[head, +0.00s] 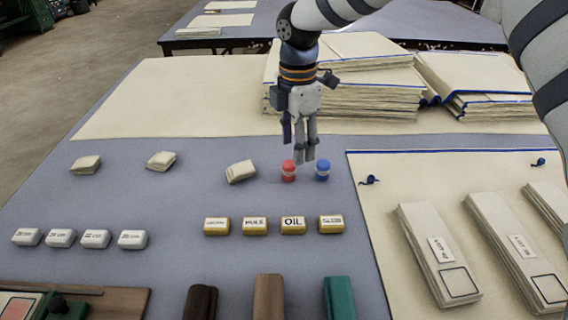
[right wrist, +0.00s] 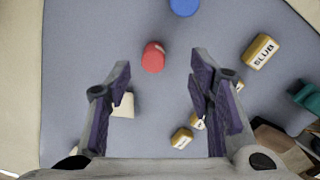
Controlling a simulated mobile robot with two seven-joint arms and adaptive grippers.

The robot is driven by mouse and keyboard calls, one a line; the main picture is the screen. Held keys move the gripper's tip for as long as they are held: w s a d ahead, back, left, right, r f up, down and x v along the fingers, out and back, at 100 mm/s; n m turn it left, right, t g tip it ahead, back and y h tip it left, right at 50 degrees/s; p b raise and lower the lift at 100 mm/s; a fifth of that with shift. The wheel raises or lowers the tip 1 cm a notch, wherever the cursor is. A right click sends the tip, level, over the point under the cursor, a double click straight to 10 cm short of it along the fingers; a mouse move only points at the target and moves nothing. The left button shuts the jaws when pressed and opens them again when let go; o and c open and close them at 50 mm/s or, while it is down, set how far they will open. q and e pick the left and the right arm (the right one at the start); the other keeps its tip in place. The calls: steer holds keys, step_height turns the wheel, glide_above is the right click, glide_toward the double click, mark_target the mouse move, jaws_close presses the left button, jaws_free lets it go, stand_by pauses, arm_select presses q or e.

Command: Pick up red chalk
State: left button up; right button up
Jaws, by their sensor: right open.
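The red chalk (head: 288,171) is a short red piece with a pale band, upright on the blue-grey table (head: 130,200). In the right wrist view the red chalk (right wrist: 153,57) lies ahead of the fingertips, between their lines. The blue chalk (head: 322,170) stands just right of it, and it also shows at the top of the right wrist view (right wrist: 184,6). My right gripper (head: 304,150) points down above and slightly behind the two chalks. Its fingers (right wrist: 160,80) are open, with nothing between them. My left gripper is not in view.
Stacked cream cloths (head: 350,85) stand behind my right gripper. A cream folded pad (head: 240,172) lies left of the red chalk. Several yellow labelled blocks (head: 293,226) sit in front. Long cream bundles (head: 437,250) lie at the right. The table left of the chalks has free room.

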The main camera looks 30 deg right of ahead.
mark_target(290, 163)
steer(key=f, duration=0.7)
steer(key=shift+w+a+f, duration=0.25)
steer(key=shift+w+a, duration=0.15)
jaws_close()
